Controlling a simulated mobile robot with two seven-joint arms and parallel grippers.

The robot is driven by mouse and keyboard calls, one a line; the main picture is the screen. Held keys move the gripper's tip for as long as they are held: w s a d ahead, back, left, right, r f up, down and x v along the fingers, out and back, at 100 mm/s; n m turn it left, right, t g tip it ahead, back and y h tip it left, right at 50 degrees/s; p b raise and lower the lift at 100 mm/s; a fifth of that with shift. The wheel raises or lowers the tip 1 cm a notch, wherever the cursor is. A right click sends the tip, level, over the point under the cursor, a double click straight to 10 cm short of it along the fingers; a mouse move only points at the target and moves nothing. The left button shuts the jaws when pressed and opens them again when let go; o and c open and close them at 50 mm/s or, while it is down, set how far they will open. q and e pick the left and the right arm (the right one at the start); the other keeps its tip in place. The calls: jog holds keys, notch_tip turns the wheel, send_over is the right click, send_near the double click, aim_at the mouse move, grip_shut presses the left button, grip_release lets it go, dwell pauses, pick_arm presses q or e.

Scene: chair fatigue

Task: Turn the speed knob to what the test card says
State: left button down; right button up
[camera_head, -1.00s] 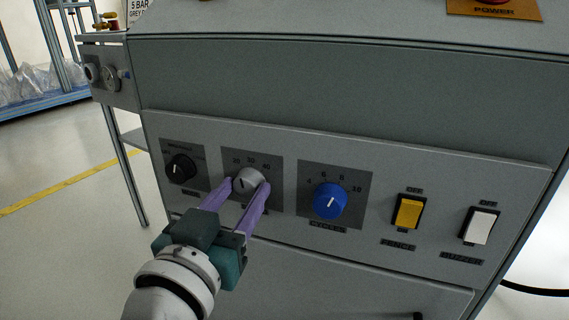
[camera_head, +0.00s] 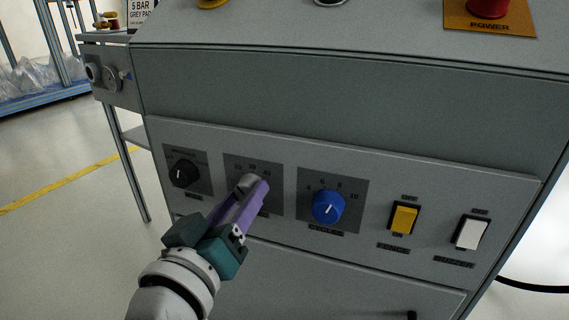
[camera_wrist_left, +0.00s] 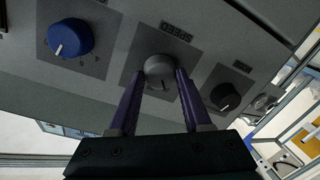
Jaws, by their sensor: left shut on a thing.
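The grey speed knob (camera_head: 247,183) sits on a dark plate on the slanted front panel. My left gripper (camera_head: 252,192), with purple fingers, is shut on this knob and hides part of it and its label. In the left wrist view, the grey knob (camera_wrist_left: 159,68) is between the fingertips, under the upside-down word SPEED. My right gripper is not in view.
A black knob (camera_head: 184,173) is left of the speed knob, and a blue knob (camera_head: 328,207) is close on its right. A yellow switch (camera_head: 404,218) and a white switch (camera_head: 472,233) are farther right. A red button (camera_head: 489,7) is on top.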

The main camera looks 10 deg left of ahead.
pick_arm(q)
jog(key=shift+c, duration=1.7)
grip_release()
jog(key=s+p, duration=0.3)
jog(key=s, duration=0.7)
jog(key=shift+a+r+p, duration=0.3)
jog(key=shift+a, duration=0.05)
